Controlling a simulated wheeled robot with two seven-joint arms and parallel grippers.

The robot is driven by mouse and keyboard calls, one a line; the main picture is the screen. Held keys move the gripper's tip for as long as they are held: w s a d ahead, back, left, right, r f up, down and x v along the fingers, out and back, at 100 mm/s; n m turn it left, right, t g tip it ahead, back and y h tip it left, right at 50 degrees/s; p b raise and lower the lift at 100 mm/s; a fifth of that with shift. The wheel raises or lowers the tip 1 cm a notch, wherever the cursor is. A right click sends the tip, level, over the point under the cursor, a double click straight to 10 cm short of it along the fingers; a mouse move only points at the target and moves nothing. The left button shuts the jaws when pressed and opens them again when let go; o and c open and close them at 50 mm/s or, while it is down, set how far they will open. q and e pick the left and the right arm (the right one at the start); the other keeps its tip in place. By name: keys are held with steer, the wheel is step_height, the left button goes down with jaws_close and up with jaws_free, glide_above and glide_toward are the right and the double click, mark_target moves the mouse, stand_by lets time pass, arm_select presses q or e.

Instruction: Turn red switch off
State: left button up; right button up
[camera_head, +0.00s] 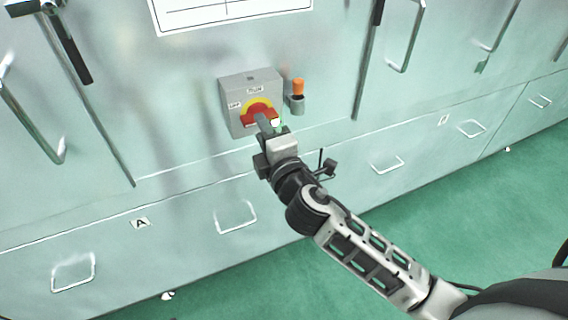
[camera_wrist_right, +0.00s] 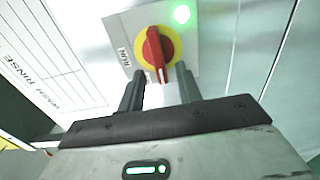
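The red switch (camera_head: 259,113) is a rotary knob on a yellow disc, on the front of a grey box (camera_head: 233,119). The box has an OFF label at its left and another label at the top. In the right wrist view the red knob (camera_wrist_right: 153,50) shows a white mark at its lower end, and a RUN label sits left of it. My right gripper (camera_head: 267,123) is at the box front and partly hides the knob. In the wrist view its two fingers (camera_wrist_right: 160,88) are apart, with the knob just beyond the gap between them. My left gripper is not in view.
A green light (camera_wrist_right: 182,13) glows on the box face. An orange-topped cylinder (camera_head: 298,88) is mounted right of the box. Cabinet handles (camera_head: 236,218) and long bars stick out around it. A printed sheet (camera_head: 225,12) hangs above. Green floor lies below.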

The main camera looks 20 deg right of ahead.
steer(key=s+b, duration=0.2)
steer(key=s, duration=1.1)
steer(key=shift+d+b, duration=0.25)
steer(key=shift+b, duration=0.1)
steer(key=shift+w, duration=0.1)
steer(key=s+f+m+g+y, duration=0.1)
steer(key=s+f+m+g, duration=0.3)
steer(key=f+m, duration=0.4)
steer(key=s+f+m+g+y, duration=0.1)
steer(key=s+f+m+g, duration=0.2)
steer(key=f+m, duration=0.5)
step_height(320, 180, down, 7)
steer(key=shift+s+a+f+g, duration=0.2)
steer(key=shift+s+g, duration=0.2)
steer(key=shift+s, duration=0.15)
steer(key=shift+r, duration=0.1)
